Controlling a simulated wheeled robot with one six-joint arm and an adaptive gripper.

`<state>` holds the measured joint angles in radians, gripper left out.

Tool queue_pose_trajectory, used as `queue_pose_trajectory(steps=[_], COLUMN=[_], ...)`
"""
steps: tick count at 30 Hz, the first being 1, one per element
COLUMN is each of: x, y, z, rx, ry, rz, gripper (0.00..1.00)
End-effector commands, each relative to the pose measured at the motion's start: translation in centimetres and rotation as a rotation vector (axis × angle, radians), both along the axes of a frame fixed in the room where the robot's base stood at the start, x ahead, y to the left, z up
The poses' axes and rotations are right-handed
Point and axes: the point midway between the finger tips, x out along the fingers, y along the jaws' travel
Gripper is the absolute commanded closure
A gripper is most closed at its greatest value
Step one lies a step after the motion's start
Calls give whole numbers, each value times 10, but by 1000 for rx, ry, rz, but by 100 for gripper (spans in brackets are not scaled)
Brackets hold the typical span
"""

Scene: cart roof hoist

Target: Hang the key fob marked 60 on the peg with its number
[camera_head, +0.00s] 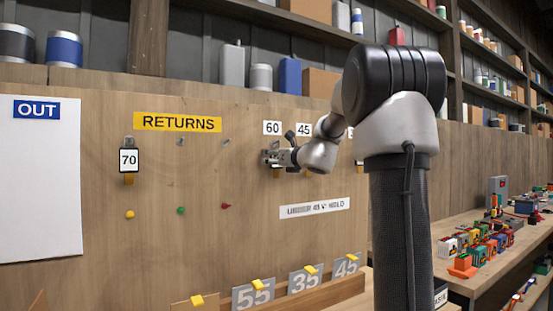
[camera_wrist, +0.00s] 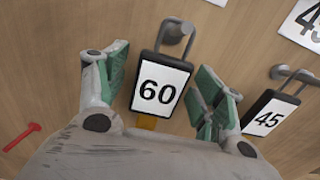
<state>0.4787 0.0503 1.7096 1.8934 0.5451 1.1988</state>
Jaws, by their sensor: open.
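The fob marked 60 (camera_wrist: 158,90) is a white plate in a black frame with a grey loop. In the wrist view its loop appears to be over a metal peg (camera_wrist: 178,28). My gripper (camera_wrist: 162,76) is open, with one green-padded finger on each side of the fob and a visible gap at each side. In the head view my gripper (camera_head: 272,158) is at the board just under the number label 60 (camera_head: 272,128), and hides the fob there. The fob marked 45 (camera_wrist: 268,118) hangs on the neighbouring peg, below label 45 (camera_wrist: 303,26).
A fob marked 70 (camera_head: 128,160) hangs at the left under the RETURNS sign (camera_head: 177,122). Yellow, green and red pegs (camera_head: 226,205) stick out of the board. Grey number plates (camera_head: 252,294) stand in a rack below. A side bench (camera_head: 500,262) holds small items.

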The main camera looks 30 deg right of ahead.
Motion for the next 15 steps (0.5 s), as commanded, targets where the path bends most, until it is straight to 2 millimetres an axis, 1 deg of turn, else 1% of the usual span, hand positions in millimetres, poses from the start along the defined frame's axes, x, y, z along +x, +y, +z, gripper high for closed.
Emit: queue_pose_trajectory(steps=[5, 8, 11, 15], x=[-3, -15, -35, -68], y=[0, -1, -2, -3], z=[0, 1, 1, 1], rx=[0, -1, -1, -2], ry=[0, 0, -1, -1], rz=[-1, -2, -2, -3], gripper=[32, 32, 32, 32])
